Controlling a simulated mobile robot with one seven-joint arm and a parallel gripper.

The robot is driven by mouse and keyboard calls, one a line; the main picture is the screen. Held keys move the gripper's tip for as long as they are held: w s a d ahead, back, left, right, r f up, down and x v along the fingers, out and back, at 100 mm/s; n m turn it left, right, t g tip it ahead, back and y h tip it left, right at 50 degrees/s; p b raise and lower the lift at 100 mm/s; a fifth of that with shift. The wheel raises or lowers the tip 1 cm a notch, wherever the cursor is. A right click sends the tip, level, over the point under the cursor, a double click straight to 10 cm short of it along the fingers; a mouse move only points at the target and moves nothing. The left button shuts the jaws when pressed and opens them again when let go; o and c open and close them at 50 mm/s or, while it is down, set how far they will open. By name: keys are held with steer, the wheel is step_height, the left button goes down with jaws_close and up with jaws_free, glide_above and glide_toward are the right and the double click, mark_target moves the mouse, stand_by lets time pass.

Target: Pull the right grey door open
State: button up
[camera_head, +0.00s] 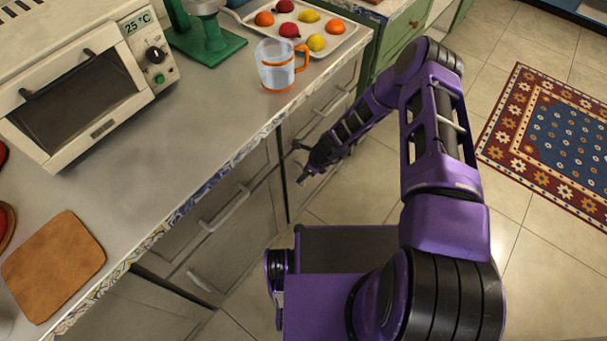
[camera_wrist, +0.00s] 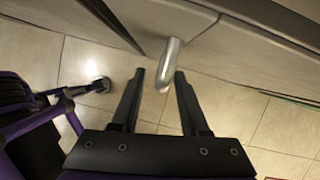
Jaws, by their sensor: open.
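The grey cabinet front (camera_head: 310,118) at the right of the counter is partly hidden by my arm. My gripper (camera_head: 301,164) is low in front of it, its two dark fingers spread. In the wrist view a short metal handle (camera_wrist: 169,62) sticks out from the grey front (camera_wrist: 240,50). The fingertips of my gripper (camera_wrist: 160,80) lie on either side of the handle's near end, open and not closed on it. I cannot tell whether they touch it. The grey front looks shut.
Grey drawers (camera_head: 245,222) with bar handles are to the left. The counter above holds an orange-handled jug (camera_head: 275,66), a fruit tray (camera_head: 344,36), a small oven (camera_head: 85,80) and a cutting board (camera_head: 52,265). The tiled floor (camera_head: 360,195) near the cabinet has free room; a patterned rug (camera_head: 560,140) lies right.

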steer(key=shift+a+f, duration=0.15)
steer(key=shift+f, duration=0.25)
steer(key=shift+c, duration=0.3)
jaws_close()
stand_by(0.9)
